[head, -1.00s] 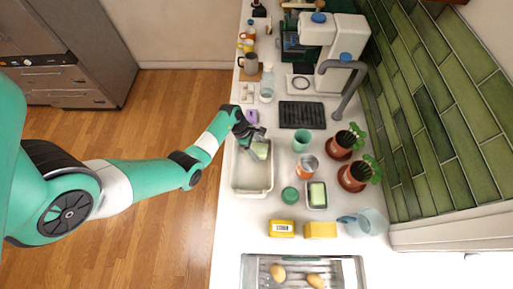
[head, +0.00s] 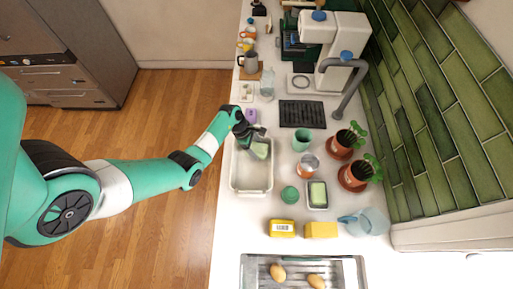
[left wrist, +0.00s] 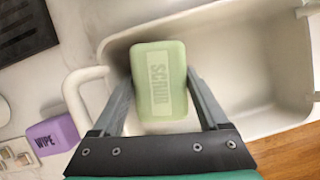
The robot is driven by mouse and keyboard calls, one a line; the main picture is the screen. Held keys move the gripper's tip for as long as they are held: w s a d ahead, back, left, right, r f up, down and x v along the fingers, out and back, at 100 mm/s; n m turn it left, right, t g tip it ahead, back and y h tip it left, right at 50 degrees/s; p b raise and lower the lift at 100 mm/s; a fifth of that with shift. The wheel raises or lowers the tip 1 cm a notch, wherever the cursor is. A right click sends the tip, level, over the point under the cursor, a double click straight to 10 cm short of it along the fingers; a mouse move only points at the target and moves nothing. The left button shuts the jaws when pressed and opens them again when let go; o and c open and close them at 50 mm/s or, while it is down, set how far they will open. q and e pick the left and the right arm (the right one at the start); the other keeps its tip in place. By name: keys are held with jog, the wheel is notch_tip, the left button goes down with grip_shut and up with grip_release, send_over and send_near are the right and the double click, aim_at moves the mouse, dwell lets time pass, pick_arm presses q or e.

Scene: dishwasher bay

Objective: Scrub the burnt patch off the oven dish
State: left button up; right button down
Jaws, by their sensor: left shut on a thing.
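The white oven dish (head: 251,183) lies on the counter near its left edge in the head view. In the left wrist view the dish (left wrist: 245,75) fills much of the picture. My left gripper (head: 259,147) is shut on a pale green sponge (left wrist: 158,78) marked SCRUB. The sponge is over the handle end of the dish; I cannot tell whether it touches the floor of the dish. No burnt patch shows, and the area under the sponge is hidden. My right gripper is not in view.
A purple WIPE sponge (left wrist: 52,136) lies beside the dish handle. A green cup (head: 301,141), a metal tin (head: 308,165), a green round item (head: 289,194) and a small tray (head: 317,195) stand right of the dish. A black mat (head: 302,114) lies beyond.

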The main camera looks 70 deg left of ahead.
aim_at(259, 161)
pick_arm(q)
jog(key=shift+f+b, duration=0.55)
jog(key=shift+f, duration=0.15)
jog(key=shift+d+r+p, duration=0.2)
jog(key=shift+p, duration=0.25)
jog(key=d+p, duration=0.1)
jog(key=s+d+p, duration=0.1)
jog(key=shift+d+r+p, duration=0.15)
jog(key=shift+r+p, duration=0.05)
jog(key=shift+p, duration=0.1)
jog(key=shift+s+d+f, duration=0.1)
jog(key=shift+s+d, duration=0.05)
jog(key=shift+d, duration=0.1)
jog(key=shift+f, duration=0.3)
jog(key=shift+w+a+f+b, duration=0.1)
jog(key=shift+w+a+b, duration=0.15)
jog(key=shift+a+b, duration=0.25)
jog(key=shift+w+a+b, duration=0.2)
jog(key=shift+a+b, duration=0.05)
jog(key=shift+a, duration=0.35)
jog(key=shift+w+a+r, duration=0.2)
jog(key=shift+a, duration=0.35)
